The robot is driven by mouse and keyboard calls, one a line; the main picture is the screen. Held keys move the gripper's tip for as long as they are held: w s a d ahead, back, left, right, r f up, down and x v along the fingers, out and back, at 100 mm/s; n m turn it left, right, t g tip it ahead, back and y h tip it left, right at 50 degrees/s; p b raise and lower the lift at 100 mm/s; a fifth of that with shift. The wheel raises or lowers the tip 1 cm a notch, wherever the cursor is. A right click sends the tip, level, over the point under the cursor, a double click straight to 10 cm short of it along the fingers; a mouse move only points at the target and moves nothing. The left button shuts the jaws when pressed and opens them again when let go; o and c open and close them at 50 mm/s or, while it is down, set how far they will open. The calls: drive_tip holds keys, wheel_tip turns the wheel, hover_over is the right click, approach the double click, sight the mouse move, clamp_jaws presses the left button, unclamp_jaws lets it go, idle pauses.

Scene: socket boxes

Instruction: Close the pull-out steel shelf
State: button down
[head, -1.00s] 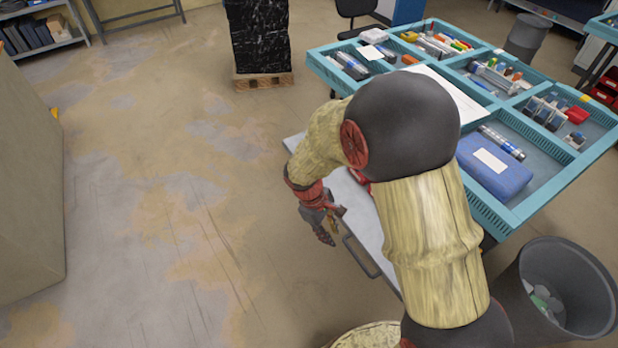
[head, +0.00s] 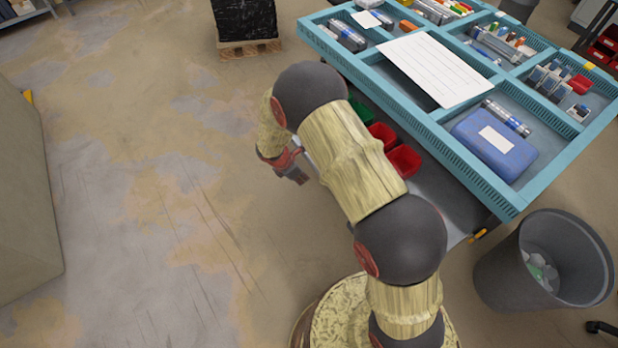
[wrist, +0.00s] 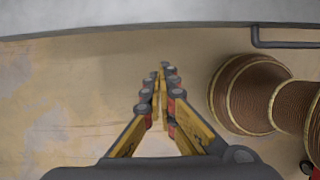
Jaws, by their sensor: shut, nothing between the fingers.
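The pull-out steel shelf (head: 445,200) is a grey slab low under the blue-topped cart. Part of it shows along the cart's near side, between my arm and the bin; my arm hides its middle. In the wrist view its pale edge (wrist: 130,14) crosses the top, with a dark bar handle (wrist: 285,44) at the right. My gripper (head: 298,177) is shut and empty, pointing down beside the shelf's outer edge. In the wrist view its fingertips (wrist: 163,70) meet below the edge in the picture, apart from the handle. I cannot tell whether the gripper touches the shelf.
Red bins (head: 403,160) and a green bin (head: 360,112) sit under the blue tray top (head: 450,147), which holds tools and a blue case (head: 494,142). A grey waste bin (head: 505,272) stands at the right. A beige box (head: 25,190) is at the left; the floor between is clear.

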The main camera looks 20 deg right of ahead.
drive_tip(key=w+d+f+b, duration=0.2)
drive_tip(key=d+f, duration=0.5)
drive_tip(key=f, duration=0.1)
drive_tip(key=shift+f+b, duration=0.2)
drive_tip(key=shift+b, duration=0.2)
drive_tip(key=shift+w+d, duration=0.1)
drive_tip(key=shift+d, duration=0.05)
drive_tip(key=w+d+p, duration=0.1)
drive_tip(key=w+d, duration=0.2)
drive_tip(key=d, duration=0.7)
drive_tip(key=w+d+p, duration=0.2)
drive_tip(key=w+d, duration=0.1)
drive_tip(key=d, duration=0.6)
drive_tip(key=w+d+p, duration=0.1)
drive_tip(key=w+d, duration=0.2)
drive_tip(key=d, duration=0.7)
drive_tip(key=shift+w+d+f, duration=0.1)
drive_tip(key=shift+w+d, duration=0.1)
drive_tip(key=shift+d, duration=0.1)
